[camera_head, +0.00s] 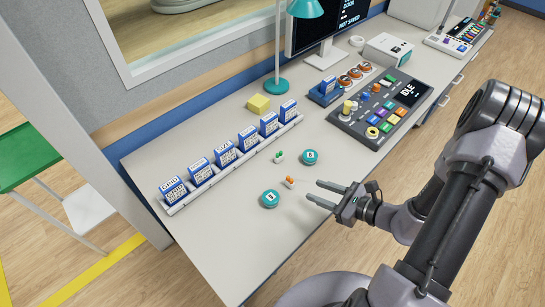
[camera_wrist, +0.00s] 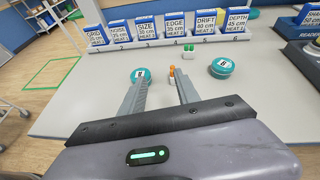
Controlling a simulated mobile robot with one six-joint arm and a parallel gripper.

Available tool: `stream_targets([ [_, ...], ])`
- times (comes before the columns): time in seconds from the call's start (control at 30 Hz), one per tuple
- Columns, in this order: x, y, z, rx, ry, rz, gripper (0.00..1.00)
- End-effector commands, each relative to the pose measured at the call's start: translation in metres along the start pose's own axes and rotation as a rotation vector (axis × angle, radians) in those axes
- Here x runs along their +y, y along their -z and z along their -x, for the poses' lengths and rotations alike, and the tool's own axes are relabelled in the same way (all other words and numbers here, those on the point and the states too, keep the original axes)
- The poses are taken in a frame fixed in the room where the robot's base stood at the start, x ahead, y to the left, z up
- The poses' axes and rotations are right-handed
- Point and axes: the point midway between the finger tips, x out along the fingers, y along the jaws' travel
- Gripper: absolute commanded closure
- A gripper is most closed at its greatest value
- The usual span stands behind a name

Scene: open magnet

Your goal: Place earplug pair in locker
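An orange earplug pair (camera_head: 289,182) stands on the desk just beyond my gripper (camera_head: 325,194). In the wrist view the orange pair (camera_wrist: 172,76) shows between and beyond the tips of my open, empty gripper (camera_wrist: 160,88). A green earplug pair (camera_head: 279,156) stands farther back and also shows in the wrist view (camera_wrist: 189,50). A teal round tin (camera_head: 270,199) sits to the left of the orange pair, and another teal tin (camera_head: 310,157) sits to the right of the green pair. I cannot make out a locker in either view.
A rail (camera_head: 235,165) holding several blue-and-white cards runs along the desk (camera_head: 222,237) behind the tins. A yellow block (camera_head: 258,103), a teal lamp (camera_head: 277,83) and a button console (camera_head: 382,112) stand farther back. The desk's front left is clear.

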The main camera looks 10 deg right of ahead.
Motion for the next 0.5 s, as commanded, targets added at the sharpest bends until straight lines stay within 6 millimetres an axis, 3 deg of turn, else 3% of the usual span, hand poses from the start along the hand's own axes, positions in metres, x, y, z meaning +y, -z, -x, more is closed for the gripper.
stream_targets([
  [0.03,-0.003,0.02,0.001,0.002,0.047,-0.061,0.62],
  [0.13,-0.007,0.041,-0.001,0.006,0.105,-0.119,0.62],
  [0.23,-0.009,0.046,-0.021,0.007,0.11,-0.126,0.62],
  [0.5,-0.017,0.046,-0.097,0.007,0.108,-0.123,0.62],
])
